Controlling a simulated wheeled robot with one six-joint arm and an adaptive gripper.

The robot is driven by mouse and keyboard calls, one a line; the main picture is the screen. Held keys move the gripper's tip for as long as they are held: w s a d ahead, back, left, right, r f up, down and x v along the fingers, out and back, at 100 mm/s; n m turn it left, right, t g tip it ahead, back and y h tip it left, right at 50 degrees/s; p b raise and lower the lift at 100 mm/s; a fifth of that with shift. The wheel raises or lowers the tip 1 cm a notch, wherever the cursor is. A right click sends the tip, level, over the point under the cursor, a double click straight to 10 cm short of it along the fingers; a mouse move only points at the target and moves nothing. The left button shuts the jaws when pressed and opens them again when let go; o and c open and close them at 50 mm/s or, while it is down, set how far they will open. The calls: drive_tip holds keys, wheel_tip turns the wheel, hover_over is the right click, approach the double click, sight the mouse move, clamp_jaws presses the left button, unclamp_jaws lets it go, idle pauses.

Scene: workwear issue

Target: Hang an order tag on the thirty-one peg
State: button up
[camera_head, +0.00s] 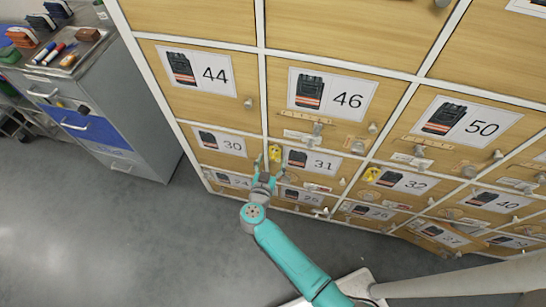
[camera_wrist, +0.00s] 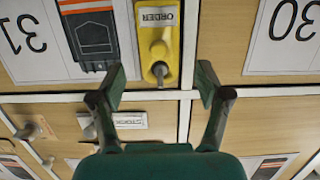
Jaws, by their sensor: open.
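A yellow order tag (camera_wrist: 157,40) hangs on a small peg (camera_wrist: 159,80) at the upper left corner of the door marked 31. Its lettering is upside down in the wrist view, as are the numbers. The tag also shows in the head view (camera_head: 275,153), beside the 31 label (camera_head: 312,162). My gripper (camera_wrist: 160,82) is open and empty, with one finger on each side of the peg area and apart from the tag. In the head view my gripper (camera_head: 268,163) is in front of the boundary between doors 30 and 31.
Another yellow tag (camera_head: 372,174) hangs at door 32. Other doors, such as 46 (camera_head: 331,95), carry knobs, pegs and small plates that stick out. A grey cabinet with a tray (camera_head: 69,61) stands at the left. The grey floor (camera_head: 120,230) there is clear.

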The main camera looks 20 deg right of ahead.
drive_tip(key=v, duration=0.9)
drive_tip(key=shift+s, duration=0.2)
drive_tip(key=s+d+r+n+t+y, duration=0.1)
drive_tip(key=s+d+r+t, duration=0.3)
drive_tip(key=s, duration=0.3)
drive_tip(key=s+d+r+n+t+y, duration=0.1)
drive_tip(key=s+d+r+t+y, duration=0.1)
drive_tip(key=s+d+r, duration=0.4)
drive_tip(key=s+a+r+n+g+y, duration=0.2)
drive_tip(key=s+r+y, duration=0.1)
drive_tip(key=s, duration=0.7)
drive_tip(key=s+a+r+n+g+y, duration=0.1)
drive_tip(key=s+r, duration=0.4)
drive_tip(key=s, duration=0.6)
drive_tip(key=shift+s+a+r+n+g+y, duration=0.35)
drive_tip(key=shift+a+n+g+y, duration=0.1)
drive_tip(key=shift+n+y, duration=0.65)
